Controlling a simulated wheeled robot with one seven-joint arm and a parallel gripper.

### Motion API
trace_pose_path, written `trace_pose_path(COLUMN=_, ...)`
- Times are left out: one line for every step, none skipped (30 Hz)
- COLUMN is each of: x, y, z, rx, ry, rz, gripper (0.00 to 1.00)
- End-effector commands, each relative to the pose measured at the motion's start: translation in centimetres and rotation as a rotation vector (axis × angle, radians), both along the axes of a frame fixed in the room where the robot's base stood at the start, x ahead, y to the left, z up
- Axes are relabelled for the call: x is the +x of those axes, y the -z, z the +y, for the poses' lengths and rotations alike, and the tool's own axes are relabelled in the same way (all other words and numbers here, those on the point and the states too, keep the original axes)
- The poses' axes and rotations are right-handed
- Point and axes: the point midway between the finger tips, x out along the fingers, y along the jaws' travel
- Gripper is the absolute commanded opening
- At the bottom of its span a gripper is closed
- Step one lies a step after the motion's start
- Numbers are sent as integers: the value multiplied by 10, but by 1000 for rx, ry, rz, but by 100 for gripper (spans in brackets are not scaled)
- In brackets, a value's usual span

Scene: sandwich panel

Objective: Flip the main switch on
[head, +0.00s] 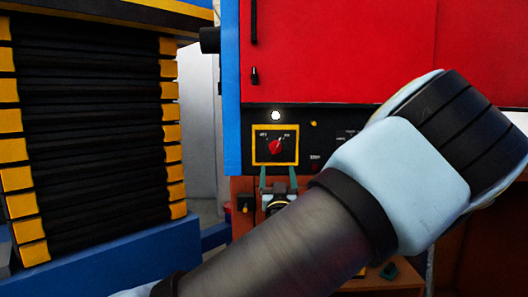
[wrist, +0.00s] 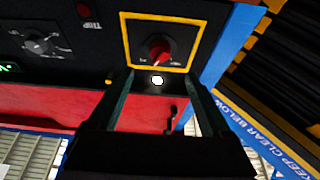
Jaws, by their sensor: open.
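The main switch is a red rotary knob (head: 276,147) on a dark plate with a yellow frame, set in the black control strip. The wrist view shows the knob (wrist: 159,50) upside down relative to the head view. The labels beside the knob are too small to read surely. My gripper (head: 278,172) is open and empty just below the yellow frame in the head view. In the wrist view its two dark green fingers (wrist: 159,76) are spread, with the knob ahead between their lines. No contact with the knob shows.
A lit white lamp (head: 276,115) sits above the switch plate. A grey dial (wrist: 40,46) and a red button (wrist: 83,9) are on the same strip. A red cabinet (head: 340,50) is above. A black and yellow stack (head: 95,130) stands left. My arm covers the lower right.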

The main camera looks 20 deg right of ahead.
Motion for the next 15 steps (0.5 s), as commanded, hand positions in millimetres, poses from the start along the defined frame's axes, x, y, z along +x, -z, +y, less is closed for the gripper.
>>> trace_pose_path(x=3, y=-4, z=-2, rx=0, ry=0, rz=-3, gripper=83)
trace_pose_path(x=7, y=-5, z=-2, rx=-1, ry=-1, rz=-3, gripper=83)
trace_pose_path(x=11, y=-8, z=-4, rx=-1, ry=-2, rz=-2, gripper=83)
trace_pose_path(x=15, y=-10, z=-6, rx=-1, ry=-2, rz=-2, gripper=83)
trace_pose_path(x=19, y=-12, z=-8, rx=-1, ry=-2, rz=-2, gripper=83)
trace_pose_path(x=26, y=-15, z=-11, rx=0, ry=-2, rz=-1, gripper=83)
trace_pose_path(x=31, y=-17, z=-13, rx=0, ry=-2, rz=0, gripper=83)
trace_pose_path(x=36, y=-20, z=-16, rx=0, ry=-1, rz=0, gripper=83)
trace_pose_path(x=42, y=-23, z=-18, rx=1, ry=-2, rz=-1, gripper=83)
trace_pose_path(x=47, y=-25, z=-21, rx=2, ry=-2, rz=0, gripper=83)
trace_pose_path(x=52, y=-27, z=-23, rx=2, ry=-2, rz=0, gripper=83)
trace_pose_path(x=58, y=-30, z=-26, rx=1, ry=-2, rz=-1, gripper=83)
trace_pose_path(x=62, y=-31, z=-27, rx=1, ry=-3, rz=0, gripper=83)
trace_pose_path(x=66, y=-33, z=-29, rx=1, ry=-3, rz=0, gripper=83)
trace_pose_path(x=71, y=-35, z=-32, rx=2, ry=-2, rz=0, gripper=83)
